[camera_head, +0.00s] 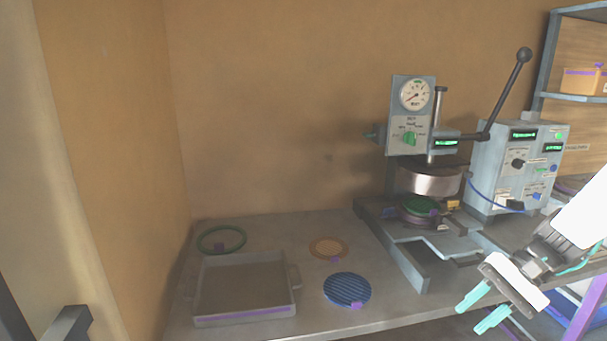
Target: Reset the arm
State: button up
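My gripper (483,308) is at the lower right, in front of the bench's front edge. Its two teal fingers are spread apart, with nothing between them. My white arm comes in from the right edge. The plate press (411,120) stands at the back right of the bench, with a dial gauge and a raised lever ending in a black ball. A green round piece (419,205) sits under the press's metal cylinder. My gripper is apart from the press, below and to its right.
The bench (262,229) holds a grey tray (246,314), a green ring (221,240), an orange disc (328,247) and a blue striped disc (347,289). A control box (487,165) stands right of the press. A shelf (572,97) with an orange bin (583,80) is at the right edge.

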jog(key=s+a+r+n+t+h, duration=0.1)
jog(key=s+a+r+n+h, duration=0.2)
jog(key=s+r, duration=0.3)
jog(key=s+a+r+n+t+h, duration=0.2)
jog(key=s+a+r+n+h, duration=0.1)
jog(key=s, duration=0.7)
jog(key=shift+s+r+n+h, duration=0.25)
jog(key=shift+r+n+h, duration=0.25)
jog(key=shift+r+h, duration=0.95)
